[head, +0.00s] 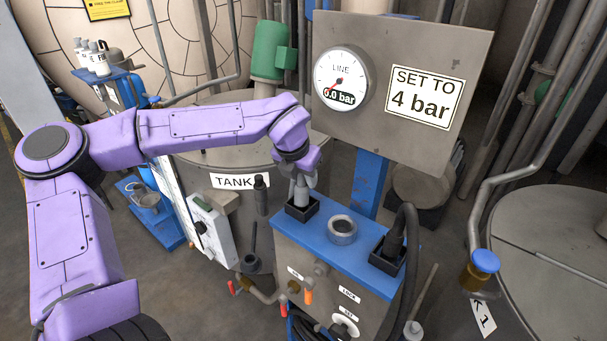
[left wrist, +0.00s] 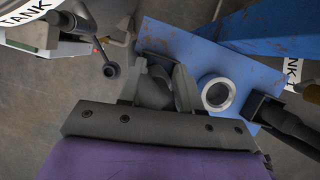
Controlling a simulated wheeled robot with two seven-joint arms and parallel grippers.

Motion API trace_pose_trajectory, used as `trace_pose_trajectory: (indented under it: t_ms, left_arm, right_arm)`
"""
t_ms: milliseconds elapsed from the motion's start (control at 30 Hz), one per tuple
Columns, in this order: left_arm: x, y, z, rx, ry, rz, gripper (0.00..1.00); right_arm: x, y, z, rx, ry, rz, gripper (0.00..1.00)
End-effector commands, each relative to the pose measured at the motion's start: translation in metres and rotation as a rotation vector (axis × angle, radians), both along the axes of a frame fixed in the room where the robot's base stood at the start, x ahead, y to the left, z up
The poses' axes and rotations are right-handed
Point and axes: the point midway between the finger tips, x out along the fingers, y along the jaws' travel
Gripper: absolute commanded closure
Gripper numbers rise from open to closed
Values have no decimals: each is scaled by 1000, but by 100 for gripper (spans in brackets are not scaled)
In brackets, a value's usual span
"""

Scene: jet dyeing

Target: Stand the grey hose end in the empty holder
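The grey hose end (head: 301,192) stands roughly upright at the left black holder (head: 300,210) on the blue top of the cabinet. My left gripper (head: 301,180) comes down over it from above, its fingers around it. The left wrist view also shows the hose end (left wrist: 153,92) between the two fingers of my left gripper (left wrist: 160,88). The fingers hide part of it and of the holder, so I cannot tell how deep it sits. A second black holder (head: 386,258) at the right has a black hose end in it. My right gripper is out of view.
A grey ring (head: 343,229) lies on the blue top (head: 330,250) between the holders. The black hose (head: 408,225) arches at the right. A gauge (head: 340,78) and a "SET TO 4 bar" sign (head: 423,97) are on the panel behind. A blue post stands behind the cabinet.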

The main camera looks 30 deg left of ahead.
Motion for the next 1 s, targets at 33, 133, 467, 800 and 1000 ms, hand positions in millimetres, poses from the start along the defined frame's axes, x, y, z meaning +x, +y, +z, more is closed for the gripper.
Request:
trace_pose_trajectory:
  t_ms: [33, 133, 467, 800, 1000]
  left_arm:
    - [0, 0, -1, 0, 1, 0, 54]
    - [0, 0, -1, 0, 1, 0, 40]
    - [-2, 0, 9, 0, -2, 1, 40]
    - [-34, -3, 85, 0, -5, 0, 40]
    - [-45, -4, 110, 0, 0, 0, 40]
  right_arm:
    - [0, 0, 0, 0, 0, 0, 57]
    - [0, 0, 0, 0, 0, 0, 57]
    - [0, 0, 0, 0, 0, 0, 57]
    - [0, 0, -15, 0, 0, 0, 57]
    - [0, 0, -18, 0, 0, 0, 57]
